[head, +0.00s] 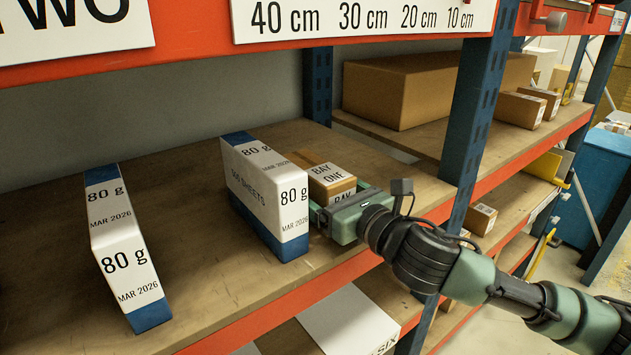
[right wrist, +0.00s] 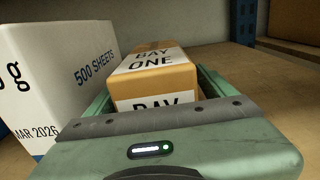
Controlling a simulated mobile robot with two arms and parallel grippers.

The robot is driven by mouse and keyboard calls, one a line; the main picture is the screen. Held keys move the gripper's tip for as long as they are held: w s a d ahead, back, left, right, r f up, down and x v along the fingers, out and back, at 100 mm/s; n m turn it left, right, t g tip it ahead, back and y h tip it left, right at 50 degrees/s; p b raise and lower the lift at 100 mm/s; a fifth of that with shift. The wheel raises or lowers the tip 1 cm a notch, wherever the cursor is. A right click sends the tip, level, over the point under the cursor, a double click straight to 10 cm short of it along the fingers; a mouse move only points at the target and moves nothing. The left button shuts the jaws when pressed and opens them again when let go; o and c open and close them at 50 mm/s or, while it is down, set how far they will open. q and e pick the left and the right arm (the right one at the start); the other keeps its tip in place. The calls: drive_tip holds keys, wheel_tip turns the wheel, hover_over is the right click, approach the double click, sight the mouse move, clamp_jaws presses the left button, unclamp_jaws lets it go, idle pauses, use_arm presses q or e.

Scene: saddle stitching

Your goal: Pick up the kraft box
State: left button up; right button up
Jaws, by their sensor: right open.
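The kraft box (head: 322,172), a small brown carton with white "BAY ONE" labels, stands on the wooden shelf just right of a white and blue paper pack. My right gripper (head: 338,196) is at the box's front, with its green fingers open on either side of it. In the right wrist view the box (right wrist: 158,72) sits between the open fingers of the gripper (right wrist: 155,88). The lower part of the box is hidden behind the gripper body, and I cannot tell whether a finger touches it. My left gripper is not in view.
The 500-sheet paper pack (head: 262,195) stands close to the gripper's left finger; it also shows in the right wrist view (right wrist: 60,70). Another pack (head: 120,250) stands farther left. A blue upright (head: 480,110) rises on the right. Bare shelf lies between the packs.

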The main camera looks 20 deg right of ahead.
drive_tip(key=shift+x, duration=0.8)
drive_tip(key=shift+s, duration=0.15)
drive_tip(key=c, duration=1.9)
clamp_jaws()
drive_tip(key=shift+r, duration=0.15)
wheel_tip(320, 180, up, 10)
drive_tip(key=shift+f+p, duration=0.1)
drive_tip(key=shift+p, duration=0.25)
